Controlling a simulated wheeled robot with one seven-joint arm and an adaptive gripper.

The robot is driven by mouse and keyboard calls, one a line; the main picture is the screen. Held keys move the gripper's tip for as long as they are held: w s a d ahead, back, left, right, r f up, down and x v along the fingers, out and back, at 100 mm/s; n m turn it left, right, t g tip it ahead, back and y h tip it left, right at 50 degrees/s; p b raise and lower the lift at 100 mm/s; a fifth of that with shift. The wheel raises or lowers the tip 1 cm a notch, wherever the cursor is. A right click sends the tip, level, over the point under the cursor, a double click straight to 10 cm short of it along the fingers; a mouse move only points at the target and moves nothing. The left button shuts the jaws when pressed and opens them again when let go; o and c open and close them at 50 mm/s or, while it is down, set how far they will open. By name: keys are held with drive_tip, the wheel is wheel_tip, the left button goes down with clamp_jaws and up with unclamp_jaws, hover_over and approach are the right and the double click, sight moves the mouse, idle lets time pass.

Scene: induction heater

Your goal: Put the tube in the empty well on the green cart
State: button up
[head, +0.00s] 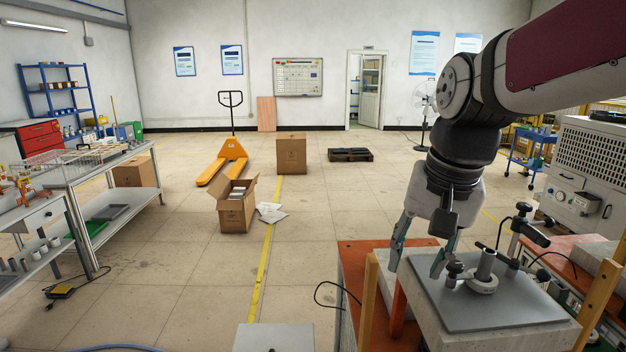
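My gripper (418,266) hangs fingers-down at the right, over the left edge of a grey plate (505,306) on a pale block. Its two fingers are spread apart, with nothing visible between them. A metal tube (486,264) stands upright on the plate in a round ring-like base, just right of the right finger. A small dark-topped metal piece (454,271) sits close by that finger; I cannot tell whether they touch. I cannot make out a green cart or an empty well.
A grey bench (90,168) with several small cylinders stands at the left. An open cardboard box (236,212) and a yellow pallet jack (224,166) are on the floor. A cream machine (580,200) and a blue cart (528,165) stand at the right. The middle floor is mostly clear.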

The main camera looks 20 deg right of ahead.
drive_tip(key=w+d+r+m+g+p, duration=0.1)
drive_tip(key=w+d+r+m+p, duration=0.25)
drive_tip(key=d+m, duration=0.4)
drive_tip(key=m+g+p, duration=0.2)
drive_tip(key=m+p, duration=0.2)
hover_over(488, 257)
wheel_tip(488, 257, down, 2)
drive_tip(key=f, duration=0.3)
drive_tip(key=f+b, duration=0.1)
drive_tip(key=f, duration=0.2)
drive_tip(key=d+f, duration=0.1)
drive_tip(key=f, duration=0.2)
drive_tip(key=shift+w+f+b, duration=0.15)
drive_tip(key=shift+w+b, duration=0.2)
drive_tip(key=shift+b, duration=0.05)
clamp_jaws()
wheel_tip(488, 257, up, 9)
drive_tip(key=p, duration=0.1)
drive_tip(key=shift+p, duration=0.4)
drive_tip(key=shift+s, duration=0.1)
